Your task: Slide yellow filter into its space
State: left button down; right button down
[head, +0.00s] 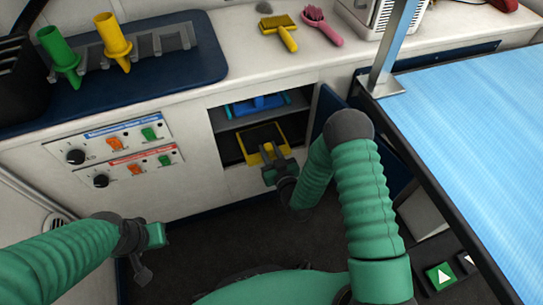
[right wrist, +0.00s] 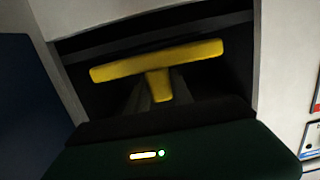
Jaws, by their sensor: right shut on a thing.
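The yellow filter (head: 252,155) has a yellow frame with a dark middle. It sits partly inside the lower space of an open cabinet (head: 215,122), below a shelf. My right gripper (head: 269,159) is at its front and shut on its handle. In the right wrist view the filter (right wrist: 197,51) shows as a yellow bar with a short stem between my fingers (right wrist: 158,88). How deep the filter sits is hard to tell. A blue filter (head: 257,104) lies in the upper space. My left gripper (head: 146,262) hangs empty near the floor at left; its jaw state is unclear.
The open cabinet door (head: 325,108) stands right of the opening, close to my right arm. A blue-topped table (head: 475,95) is at right. Switch panels (head: 118,150) are left of the opening. Brushes (head: 321,25) lie on the counter above.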

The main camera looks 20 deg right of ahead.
aim_at(261, 135)
jog(key=w, duration=0.3)
jog(key=shift+w+f+b, duration=0.1)
jog(key=shift+w+b, duration=0.1)
jog(key=shift+b, duration=0.15)
jog(key=shift+w+a+b, duration=0.1)
jog(key=shift+w+b, duration=0.8)
jog(key=shift+w, duration=2.1)
jog(key=shift+f, duration=0.1)
jog(key=shift+f, duration=0.4)
jog(key=c, duration=1.1)
grip_release()
jog(key=shift+o, duration=0.2)
jog(key=shift+s, duration=0.15)
